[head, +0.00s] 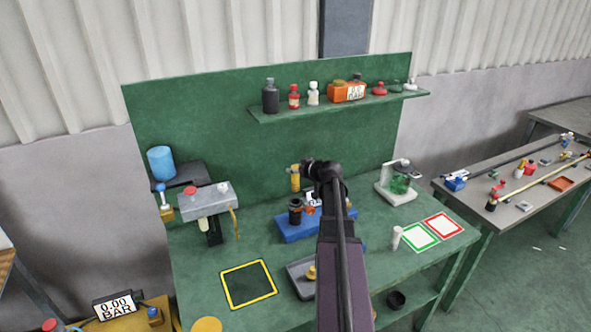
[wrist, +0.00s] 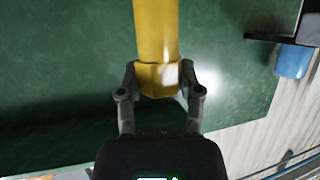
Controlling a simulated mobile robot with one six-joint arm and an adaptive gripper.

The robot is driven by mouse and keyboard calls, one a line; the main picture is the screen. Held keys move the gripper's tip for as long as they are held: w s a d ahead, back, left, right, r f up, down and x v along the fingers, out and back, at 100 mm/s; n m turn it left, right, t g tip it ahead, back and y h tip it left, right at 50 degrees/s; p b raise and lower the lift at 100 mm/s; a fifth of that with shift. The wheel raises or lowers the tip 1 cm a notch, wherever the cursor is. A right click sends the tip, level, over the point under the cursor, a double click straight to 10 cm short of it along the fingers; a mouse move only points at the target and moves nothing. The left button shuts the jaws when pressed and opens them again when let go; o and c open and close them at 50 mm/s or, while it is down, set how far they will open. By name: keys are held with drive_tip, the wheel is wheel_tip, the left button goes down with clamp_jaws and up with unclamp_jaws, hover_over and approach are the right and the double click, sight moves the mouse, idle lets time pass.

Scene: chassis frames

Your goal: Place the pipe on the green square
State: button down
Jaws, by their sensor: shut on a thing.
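The yellow pipe (wrist: 157,35) is between the two fingers of my gripper (wrist: 158,78) in the wrist view, with its hex-shaped end at the fingers. My gripper is shut on it. In the head view the pipe (head: 295,179) shows upright, left of my dark wrist, in front of the green back panel and above the blue holder. My arm hides part of the bench there.
A red-bordered square (head: 444,225) adjoins the green one. A small white cylinder (head: 396,238) stands at the green square's left edge. The blue holder (head: 290,234) and grey tray (head: 297,277) are near my arm. A shelf (head: 340,106) with bottles runs above.

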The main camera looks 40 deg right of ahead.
drive_tip(key=shift+f+b, duration=0.8)
drive_tip(key=shift+r, duration=0.1)
